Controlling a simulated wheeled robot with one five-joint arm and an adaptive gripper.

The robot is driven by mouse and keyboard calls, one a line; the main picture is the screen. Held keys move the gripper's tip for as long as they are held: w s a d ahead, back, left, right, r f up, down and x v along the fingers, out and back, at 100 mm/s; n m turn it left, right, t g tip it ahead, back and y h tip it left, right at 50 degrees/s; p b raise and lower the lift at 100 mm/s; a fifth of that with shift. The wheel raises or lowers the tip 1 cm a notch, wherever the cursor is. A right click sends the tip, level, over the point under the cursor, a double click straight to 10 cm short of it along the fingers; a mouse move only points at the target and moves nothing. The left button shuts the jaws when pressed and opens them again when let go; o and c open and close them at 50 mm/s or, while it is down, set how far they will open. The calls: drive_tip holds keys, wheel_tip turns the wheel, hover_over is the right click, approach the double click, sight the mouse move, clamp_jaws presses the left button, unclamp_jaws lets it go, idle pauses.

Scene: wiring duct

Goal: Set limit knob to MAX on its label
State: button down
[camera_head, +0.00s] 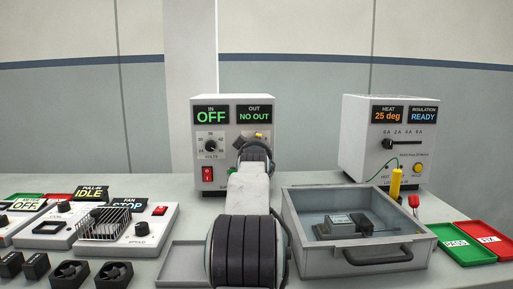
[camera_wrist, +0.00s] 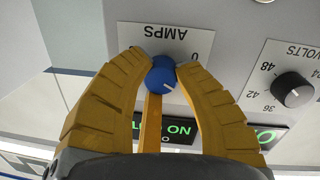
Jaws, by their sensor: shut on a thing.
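A blue knob (camera_wrist: 158,80) sits on a white label marked AMPS (camera_wrist: 165,33), which appears upside down in the wrist view. A short white mark on the knob points to the lower right of that picture. A 0 shows on the label right of the knob; no MAX mark is visible. My gripper (camera_wrist: 161,70) is shut on the knob, one yellow finger on each side. In the head view, my gripper (camera_head: 258,135) is at the front of the supply box (camera_head: 201,126), and my arm hides the knob.
The VOLTS knob (camera_wrist: 292,90) is close beside my gripper. The supply box displays read OFF and NO OUT. A tester box (camera_head: 354,140) stands at the right. A grey open tray (camera_head: 310,258), green and red trays, and a fan station (camera_head: 150,235) stand in front.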

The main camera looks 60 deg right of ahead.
drive_tip(key=shift+f+m, duration=0.15)
drive_tip(key=shift+m, duration=0.25)
drive_tip(key=c, duration=1.2)
unclamp_jaws()
drive_tip(key=shift+w, duration=0.15)
drive_tip(key=o, duration=0.3)
drive_tip(key=shift+a, duration=0.1)
drive_tip(key=shift+v, duration=5.9)
